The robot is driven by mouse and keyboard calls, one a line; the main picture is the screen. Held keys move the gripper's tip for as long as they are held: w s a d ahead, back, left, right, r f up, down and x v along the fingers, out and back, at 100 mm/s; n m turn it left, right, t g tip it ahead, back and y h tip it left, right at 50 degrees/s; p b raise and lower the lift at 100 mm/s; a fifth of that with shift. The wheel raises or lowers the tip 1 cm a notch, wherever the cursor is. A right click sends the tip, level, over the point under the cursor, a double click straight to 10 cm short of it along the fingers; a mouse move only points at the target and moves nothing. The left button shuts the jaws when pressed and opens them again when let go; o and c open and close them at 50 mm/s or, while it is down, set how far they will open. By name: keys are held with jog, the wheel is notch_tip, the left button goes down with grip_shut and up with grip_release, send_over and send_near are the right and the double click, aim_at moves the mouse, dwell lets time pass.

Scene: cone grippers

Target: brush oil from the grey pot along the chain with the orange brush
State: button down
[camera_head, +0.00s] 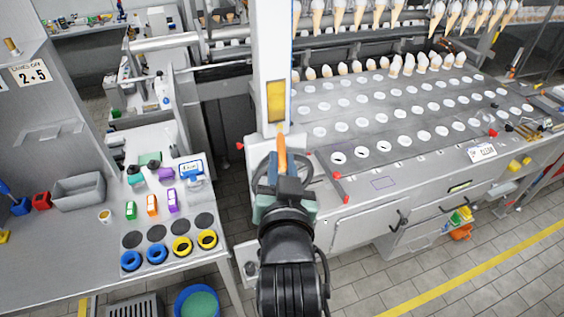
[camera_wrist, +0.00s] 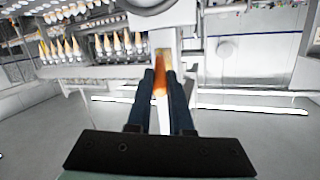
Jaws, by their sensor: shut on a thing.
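My gripper (camera_head: 279,172) is shut on the orange brush (camera_head: 282,150), which points up and away in front of the white column (camera_head: 273,55). The wrist view shows the brush (camera_wrist: 160,77) between my two dark fingers (camera_wrist: 160,98), with a pale part below the orange. A small light pot (camera_head: 105,216) with amber contents stands on the left bench, well away from my gripper; I cannot tell if it is the grey pot. An amber panel (camera_head: 277,101) is on the column above the brush tip. I cannot make out the chain.
The machine bed (camera_head: 350,115) with rows of holes and cones lies to the right. A red-ended handle (camera_head: 338,187) sticks out close to my gripper.

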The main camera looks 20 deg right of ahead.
jog(key=shift+w, duration=0.9)
jog(key=shift+r, duration=0.15)
notch_tip(320, 180, up, 3)
jog(key=p, duration=0.2)
jog(key=shift+s+p, duration=0.1)
jog(key=shift+p, duration=0.2)
jog(key=shift+f+b, duration=1.3)
jog(key=shift+f, duration=0.4)
notch_tip(320, 180, up, 3)
jog(key=p, duration=0.3)
jog(key=shift+r, duration=0.15)
jog(key=shift+f+b, duration=1.4)
jog(key=shift+f, duration=0.25)
